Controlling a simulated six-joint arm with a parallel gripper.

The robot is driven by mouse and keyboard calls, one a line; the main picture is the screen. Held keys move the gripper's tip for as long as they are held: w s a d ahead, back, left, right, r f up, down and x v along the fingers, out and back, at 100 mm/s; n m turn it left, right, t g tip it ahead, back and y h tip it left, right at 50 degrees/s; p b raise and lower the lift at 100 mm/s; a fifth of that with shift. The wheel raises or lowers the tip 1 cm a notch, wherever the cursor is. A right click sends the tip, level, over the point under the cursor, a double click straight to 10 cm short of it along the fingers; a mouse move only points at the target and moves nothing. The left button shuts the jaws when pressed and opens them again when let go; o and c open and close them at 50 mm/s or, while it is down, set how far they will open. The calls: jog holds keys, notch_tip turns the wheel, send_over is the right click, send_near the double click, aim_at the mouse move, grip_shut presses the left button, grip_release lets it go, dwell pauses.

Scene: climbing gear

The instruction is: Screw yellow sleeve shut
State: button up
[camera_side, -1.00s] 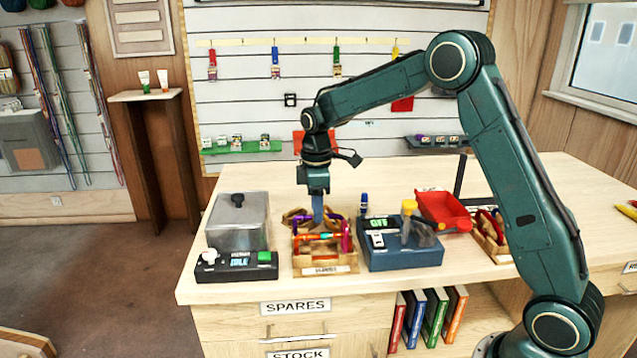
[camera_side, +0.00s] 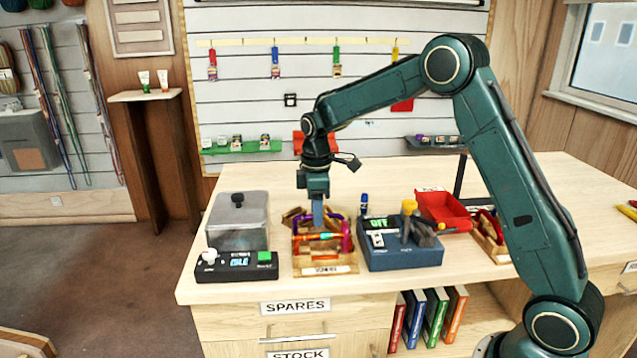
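My gripper (camera_side: 318,214) points straight down over the wooden tray (camera_side: 326,269) on the bench. Its blue-grey fingers reach down among the carabiners at the tray's back. Whether the fingers are open or shut on something is too small to tell. An orange carabiner (camera_side: 317,237) lies across the tray in front of the fingers. A purple-magenta carabiner (camera_side: 346,238) is at the tray's right side, and a brown-gold one (camera_side: 292,217) is at the back left. I cannot make out a yellow sleeve; the fingers and the other carabiners may hide it.
A grey lidded tank (camera_side: 238,222) with a control panel (camera_side: 237,266) stands left of the tray. A blue device (camera_side: 405,257) with a yellow knob (camera_side: 409,207) stands close on the right.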

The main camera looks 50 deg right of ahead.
jog(key=shift+f, duration=0.85)
dwell(0.3)
jog(key=shift+s+a, duration=0.85)
jog(key=shift+r, duration=0.15)
jog(key=shift+s+r, duration=0.15)
jog(key=shift+r, duration=1.15)
jog(key=shift+w+d, duration=0.9)
jog(key=shift+d, duration=0.05)
dwell(0.4)
jog(key=shift+f, duration=1.45)
dwell(0.4)
jog(key=shift+s+a, duration=0.9)
